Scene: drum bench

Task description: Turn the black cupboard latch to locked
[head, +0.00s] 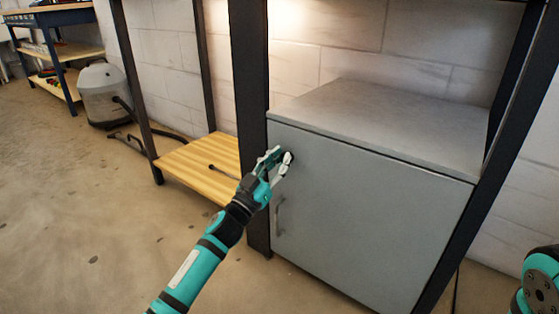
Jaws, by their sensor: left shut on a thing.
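The grey cupboard (365,205) stands between black posts, with its door closed. The black latch (289,157) is near the upper left corner of the door and is partly hidden by my gripper. My left gripper (281,158) is at the latch, its fingers shut on it. I cannot make out which way the latch points. A metal door handle (280,217) sits below it. Part of my right arm shows at the lower right edge, but its gripper is out of view.
A grey vacuum cleaner (103,93) and a blue workbench (55,48) stand at the back left. The floor (70,220) in front is clear.

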